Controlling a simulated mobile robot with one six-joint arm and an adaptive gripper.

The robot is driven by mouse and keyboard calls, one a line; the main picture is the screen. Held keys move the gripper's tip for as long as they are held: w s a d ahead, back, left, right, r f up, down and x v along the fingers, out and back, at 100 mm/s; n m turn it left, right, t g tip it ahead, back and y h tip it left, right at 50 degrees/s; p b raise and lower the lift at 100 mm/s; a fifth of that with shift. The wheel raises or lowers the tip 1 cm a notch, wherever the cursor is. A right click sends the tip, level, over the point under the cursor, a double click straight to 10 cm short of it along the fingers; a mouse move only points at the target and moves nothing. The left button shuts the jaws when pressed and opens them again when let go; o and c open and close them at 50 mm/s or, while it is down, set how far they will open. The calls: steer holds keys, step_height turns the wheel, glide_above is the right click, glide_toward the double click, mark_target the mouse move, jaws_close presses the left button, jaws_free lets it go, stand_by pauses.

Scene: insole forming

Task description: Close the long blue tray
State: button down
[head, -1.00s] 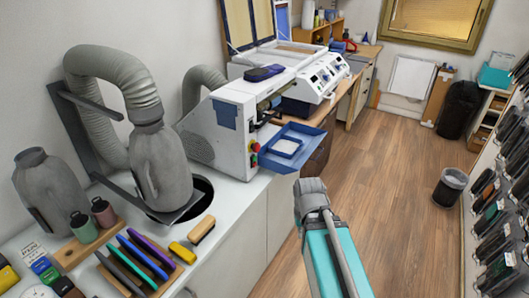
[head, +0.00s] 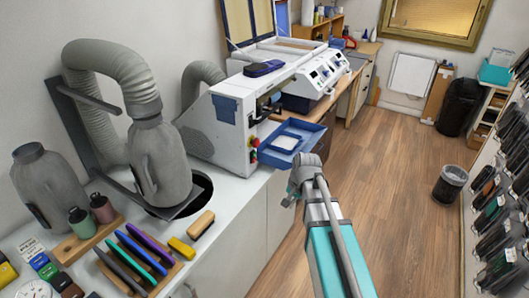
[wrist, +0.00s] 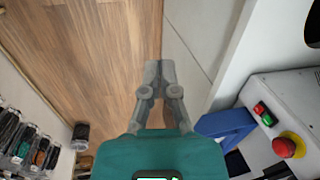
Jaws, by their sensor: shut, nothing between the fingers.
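The long blue tray (head: 287,141) sticks out from the front of the white machine (head: 217,127), over the edge of the counter. A pale sheet or pad shows inside it. My gripper (head: 291,198) is in front of the tray and nearer to the camera, apart from it in the head view. In the wrist view my gripper (wrist: 159,65) is shut and empty, pointing over the wooden floor. There a blue corner of the tray (wrist: 226,125) shows to the right of the fingers. The rest of the tray is hidden or out of that view.
Red and green buttons (wrist: 285,147) sit on the machine beside the tray. The white counter (head: 225,215) holds a hose, grey bottles and colored tools on the left. The floor (head: 385,190) to the right is clear, with a bin (head: 449,185) farther off.

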mark_target(264, 149)
steer(key=w+d+m+t+y+b, duration=0.1)
steer(key=w+m+t+y, duration=0.1)
steer(key=w+m, duration=0.7)
steer(key=w+d+r+m+t+y+b, duration=0.1)
steer(key=w+m, duration=0.9)
steer(key=w, duration=1.4)
steer(key=shift+w+d+r+t+y+b, duration=0.15)
steer(key=shift+w+d+t+y+b, duration=0.1)
steer(key=shift+d+t+y+b, duration=0.6)
steer(key=shift+a+g, duration=0.25)
steer(key=shift+a, duration=0.15)
steer(key=shift+b+x, duration=0.6)
steer(key=shift+x, duration=0.35)
steer(key=b+x, duration=0.5)
steer(key=x, duration=0.3)
steer(key=shift+b, duration=0.35)
steer(key=shift+w+a, duration=0.85)
steer(key=shift+a, duration=0.3)
steer(key=shift+w+a, duration=0.35)
steer(key=shift+a, duration=0.2)
steer(key=shift+r, duration=0.1)
